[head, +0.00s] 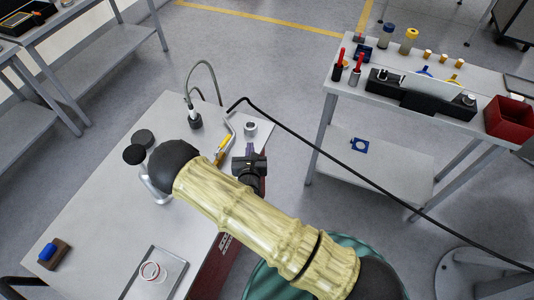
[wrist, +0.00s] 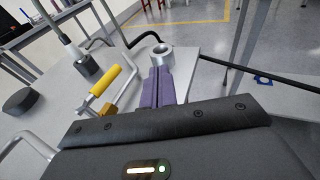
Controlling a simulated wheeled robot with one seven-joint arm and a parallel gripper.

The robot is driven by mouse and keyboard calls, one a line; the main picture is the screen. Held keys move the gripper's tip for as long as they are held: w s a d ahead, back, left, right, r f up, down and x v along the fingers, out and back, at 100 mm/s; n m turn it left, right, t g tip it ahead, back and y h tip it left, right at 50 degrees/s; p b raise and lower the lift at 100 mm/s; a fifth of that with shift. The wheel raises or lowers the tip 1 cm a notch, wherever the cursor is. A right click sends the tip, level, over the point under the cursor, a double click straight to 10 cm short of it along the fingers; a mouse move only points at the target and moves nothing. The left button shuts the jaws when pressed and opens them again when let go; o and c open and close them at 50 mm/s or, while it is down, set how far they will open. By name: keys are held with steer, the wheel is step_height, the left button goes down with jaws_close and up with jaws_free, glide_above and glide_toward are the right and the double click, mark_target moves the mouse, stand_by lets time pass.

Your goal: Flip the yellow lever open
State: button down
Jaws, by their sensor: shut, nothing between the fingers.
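The lever (wrist: 102,80) has a yellow grip on a bent silver rod, with a brass-coloured block at its base. In the wrist view it stands left of my gripper (wrist: 158,72), tilted up to the right. The lever also shows in the head view (head: 222,149), on the white table just left of the gripper's end. My gripper's purple fingers are shut together with nothing between them. They point toward a grey metal ring-shaped fitting (wrist: 162,54) beyond their tips. I see a gap between the fingers and the lever. My arm hides part of the table in the head view.
A dark cylinder with a cable (head: 195,121) stands behind the lever. A black hose (head: 310,145) runs right across open floor. A black round knob (head: 134,154) and a tray with a ring (head: 152,272) are on the table. A side bench (head: 455,115) holds tools.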

steer(key=s+d+r+b, duration=0.1)
steer(key=s+d, duration=0.1)
steer(key=d, duration=0.4)
steer(key=shift+d+r, duration=0.15)
